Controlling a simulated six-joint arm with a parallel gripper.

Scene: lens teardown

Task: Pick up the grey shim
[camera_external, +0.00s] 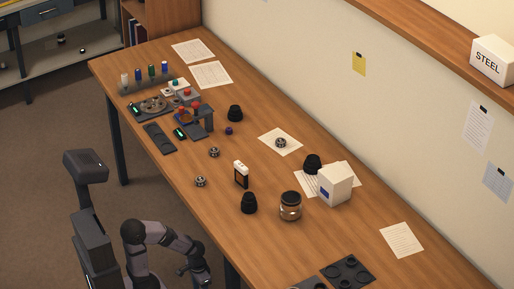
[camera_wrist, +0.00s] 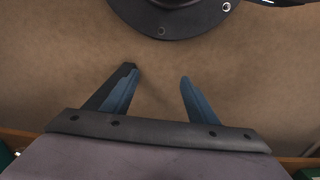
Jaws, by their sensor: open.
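I cannot make out a grey shim for certain in either view. Small dark and silvery round parts lie on the wooden table in the external view: one ring-like part (camera_external: 214,152) near the middle, another (camera_external: 200,181) closer to the front edge, and a third (camera_external: 281,142) on a paper sheet. They are too small to tell apart. My gripper (camera_wrist: 157,77) is open in the wrist view, with two blue-grey fingers wide apart and nothing between them. In the external view my arm is folded at the lower left, off the table's front edge, away from these parts.
The wooden table (camera_external: 290,245) has clear stretches at the front and right. A white box (camera_external: 335,184), a jar (camera_external: 290,206), black lens parts (camera_external: 249,203) and a small upright device (camera_external: 241,174) stand mid-table. Trays and holders (camera_external: 160,138) crowd the far left; a dark tray (camera_external: 347,272) lies near.

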